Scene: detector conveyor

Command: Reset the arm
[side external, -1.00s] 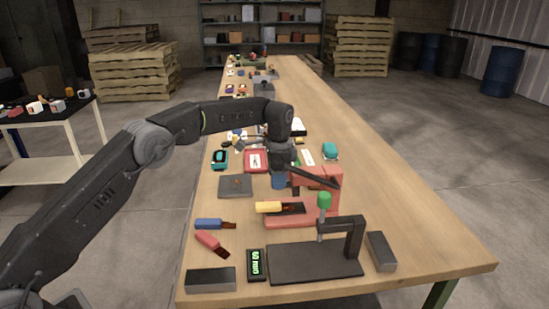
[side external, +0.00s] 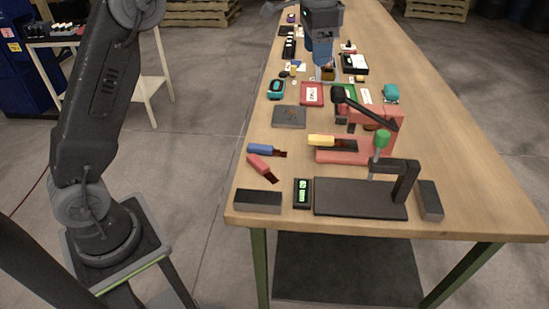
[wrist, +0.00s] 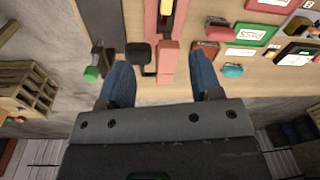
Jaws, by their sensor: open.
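My gripper (side external: 322,62) hangs fingers-down near the top of the side view, over the farther part of the workbench (side external: 450,150). Its two blue fingers stand wide apart in the wrist view (wrist: 160,82), with nothing held between them. Farther off in the wrist view, a red fixture (wrist: 166,62) shows in the gap between the fingers. The upper part of the gripper and wrist is cut off by the top edge of the side view.
The red press (side external: 345,155) with a black lever stands mid-bench. Nearer are a black stand (side external: 360,200) with a green knob (side external: 382,139), a timer (side external: 302,194), and grey blocks (side external: 257,202) (side external: 430,200). Small items crowd the far bench. The right side is clear.

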